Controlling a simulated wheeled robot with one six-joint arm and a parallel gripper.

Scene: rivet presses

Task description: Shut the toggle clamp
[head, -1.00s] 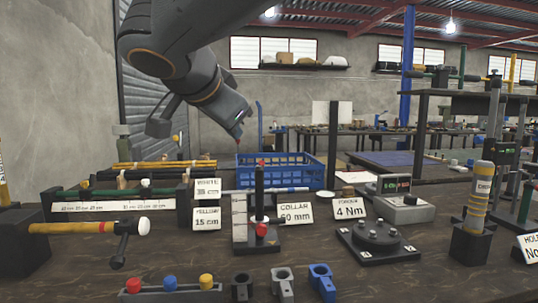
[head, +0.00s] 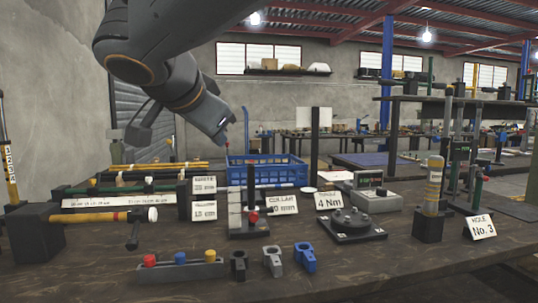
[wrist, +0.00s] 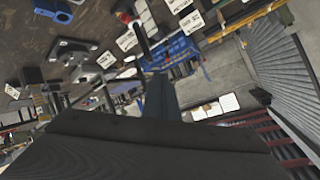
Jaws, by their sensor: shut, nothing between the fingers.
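My gripper (head: 226,146) hangs in the air at upper centre left in the head view, above and in front of a blue crate. In the wrist view its dark fingers (wrist: 158,92) are together with nothing between them. I cannot tell for certain which fixture is the toggle clamp. A black upright stand with a red knob (head: 253,217) stands on the bench below my gripper, beside the collar sign (head: 283,200). At the left, a black block holds a yellow bar with a white end (head: 152,214) and a dark T-handle. My gripper touches none of these.
The blue crate (head: 290,172) stands behind the stand. A round bolted plate (head: 352,222), a grey readout box (head: 376,200) and a yellow-banded post (head: 432,190) are to the right. Red, blue and yellow knobs (head: 180,258) sit in front. The bench's front right is clear.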

